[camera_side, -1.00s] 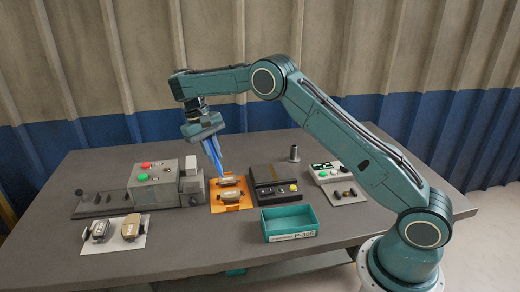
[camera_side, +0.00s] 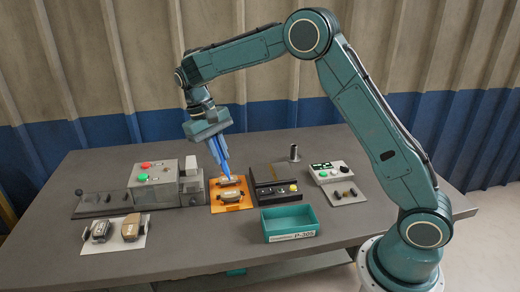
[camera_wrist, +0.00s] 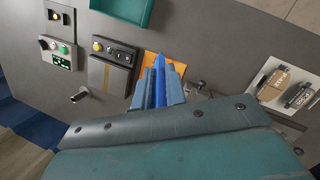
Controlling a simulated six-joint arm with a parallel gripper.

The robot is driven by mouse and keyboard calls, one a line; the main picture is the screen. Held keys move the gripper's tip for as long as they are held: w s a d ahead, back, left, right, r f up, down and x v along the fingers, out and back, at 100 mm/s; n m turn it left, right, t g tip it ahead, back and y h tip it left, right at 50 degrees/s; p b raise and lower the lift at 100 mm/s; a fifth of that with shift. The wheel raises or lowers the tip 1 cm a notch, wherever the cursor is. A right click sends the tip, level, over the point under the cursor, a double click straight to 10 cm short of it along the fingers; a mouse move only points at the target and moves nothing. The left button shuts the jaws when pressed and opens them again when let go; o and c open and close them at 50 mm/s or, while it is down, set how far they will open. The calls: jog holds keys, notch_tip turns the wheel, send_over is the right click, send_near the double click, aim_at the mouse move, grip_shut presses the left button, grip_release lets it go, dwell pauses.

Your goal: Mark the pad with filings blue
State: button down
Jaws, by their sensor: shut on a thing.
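My gripper (camera_side: 223,170) points down with long blue fingers, shut on a slim brighter-blue marker that shows between them in the wrist view (camera_wrist: 159,80). The marker's tip is over or at the rear pad (camera_side: 230,181) on the orange plate (camera_side: 217,208); I cannot tell if it touches. A second tan pad (camera_side: 230,196) lies on the plate in front. The plate's corner shows in the wrist view (camera_wrist: 150,58), but the fingers hide the pads there. Filings are too small to make out on either pad.
A grey machine (camera_side: 152,175) with red and green buttons stands left of the plate, a dark box (camera_side: 268,176) right. A teal bin (camera_side: 290,236) sits in front. A white sheet (camera_side: 90,245) with parts lies front left. A small metal post (camera_side: 294,153) stands behind.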

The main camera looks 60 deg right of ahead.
jog(key=shift+s+a+r, duration=0.1)
jog(key=shift+s+a, duration=0.05)
jog(key=shift+s, duration=0.15)
jog(key=w+d+f, duration=0.4)
jog(key=d, duration=0.4)
jog(key=shift+w+f, duration=0.3)
jog(key=shift+f, duration=0.2)
jog(key=shift+f, duration=2.85)
jog(key=shift+f, duration=0.55)
jog(key=shift+w+a, duration=0.6)
jog(key=shift+a, duration=0.2)
dwell(2.2)
